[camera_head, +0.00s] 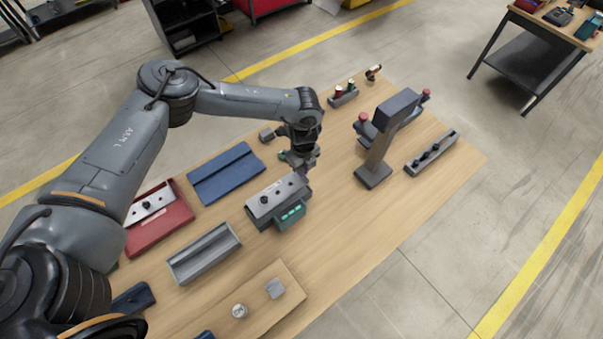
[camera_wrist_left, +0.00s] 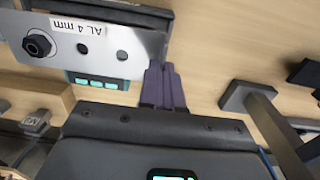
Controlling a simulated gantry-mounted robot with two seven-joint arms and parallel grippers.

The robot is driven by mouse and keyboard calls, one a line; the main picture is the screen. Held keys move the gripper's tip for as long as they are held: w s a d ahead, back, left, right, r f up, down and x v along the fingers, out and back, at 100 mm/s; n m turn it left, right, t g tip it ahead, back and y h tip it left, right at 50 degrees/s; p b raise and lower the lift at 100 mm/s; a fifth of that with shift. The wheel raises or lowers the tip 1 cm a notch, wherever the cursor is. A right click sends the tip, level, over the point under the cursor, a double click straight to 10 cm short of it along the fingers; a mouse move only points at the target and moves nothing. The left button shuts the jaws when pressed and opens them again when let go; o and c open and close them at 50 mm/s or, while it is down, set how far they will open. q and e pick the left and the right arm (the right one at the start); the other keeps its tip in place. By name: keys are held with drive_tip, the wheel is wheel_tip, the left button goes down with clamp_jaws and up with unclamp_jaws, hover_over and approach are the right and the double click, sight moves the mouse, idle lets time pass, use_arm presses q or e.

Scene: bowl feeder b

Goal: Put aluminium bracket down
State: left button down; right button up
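The aluminium bracket (camera_head: 280,193) is a flat silver plate with a black knob and holes, over a dark grey fixture (camera_head: 264,222) with a teal-buttoned front. In the left wrist view the bracket (camera_wrist_left: 100,47) carries the label "AL 4 mm". My left gripper (camera_head: 302,168) is at the bracket's far right end. In the wrist view its purple fingers (camera_wrist_left: 163,68) are close together at the bracket's edge and look shut on it. The contact itself is partly hidden. The bracket looks level; whether it fully rests on the fixture cannot be told. My right gripper is not in view.
A red tray (camera_head: 178,219) holds a similar plate (camera_head: 150,205). A blue tray (camera_head: 226,174) and an open grey tray (camera_head: 205,253) lie nearby. A dark stand (camera_head: 374,172) with red knobs rises to the right. Bare wood (camera_head: 345,225) lies between the fixture and the front edge.

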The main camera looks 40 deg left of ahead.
use_arm(q)
drive_tip(key=shift+a+f+p, duration=0.1)
drive_tip(key=shift+f+p, duration=0.2)
drive_tip(key=shift+f, duration=1.9)
drive_tip(key=shift+f+b, duration=0.3)
drive_tip(key=shift+f, duration=0.2)
drive_tip(key=c, duration=1.3)
unclamp_jaws()
drive_tip(key=shift+c, duration=0.2)
drive_tip(key=shift+r, duration=0.15)
